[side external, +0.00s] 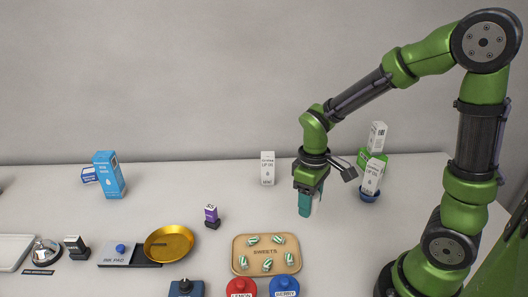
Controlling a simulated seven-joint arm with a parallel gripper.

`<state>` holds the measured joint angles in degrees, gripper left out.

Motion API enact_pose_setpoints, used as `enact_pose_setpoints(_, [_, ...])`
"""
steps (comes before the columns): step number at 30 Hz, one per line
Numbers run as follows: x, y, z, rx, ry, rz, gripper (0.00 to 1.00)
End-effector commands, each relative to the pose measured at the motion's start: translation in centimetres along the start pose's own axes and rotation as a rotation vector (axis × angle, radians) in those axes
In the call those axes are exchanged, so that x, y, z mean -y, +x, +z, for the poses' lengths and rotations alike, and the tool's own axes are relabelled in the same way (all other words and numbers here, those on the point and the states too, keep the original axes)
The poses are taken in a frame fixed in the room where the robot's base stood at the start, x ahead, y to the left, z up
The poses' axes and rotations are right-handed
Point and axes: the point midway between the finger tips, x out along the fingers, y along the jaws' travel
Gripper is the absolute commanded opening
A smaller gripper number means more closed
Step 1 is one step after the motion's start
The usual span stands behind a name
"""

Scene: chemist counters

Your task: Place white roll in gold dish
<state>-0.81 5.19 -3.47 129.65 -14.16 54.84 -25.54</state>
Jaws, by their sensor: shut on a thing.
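My gripper (306,204) points down at the right of centre, well to the right of the dish and above and behind the sweets tray. Its teal fingers are shut on a white thing, which looks like the white roll (317,196). Only a pale sliver of it shows at the right edge of the fingers; the rest is hidden behind them.
A wooden sweets tray (238,263) with several striped sweets lies right of the dish. A purple-topped stamp (211,216) stands between dish and gripper. An ink pad (117,254) is left of the dish. White lip oil boxes (267,168) stand behind. The counter's back middle is mostly clear.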

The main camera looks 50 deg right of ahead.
Motion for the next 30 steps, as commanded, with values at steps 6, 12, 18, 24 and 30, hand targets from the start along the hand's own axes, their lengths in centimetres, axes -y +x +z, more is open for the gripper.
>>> enact_pose_setpoints(6, [9.6,1.0,-4.7,0.006,-0.096,0.012,0.21])
enact_pose_setpoints(12, [15.9,1.2,-6.8,-0.012,-0.021,0.011,0.21])
enact_pose_setpoints(18, [16.7,0.6,-8.1,-0.034,0.116,0.000,0.21])
enact_pose_setpoints(24, [17.5,0.9,-10.9,-0.033,0.145,0.001,0.21])
enact_pose_setpoints(30, [19.0,1.3,-15.7,-0.033,0.144,0.001,0.21])
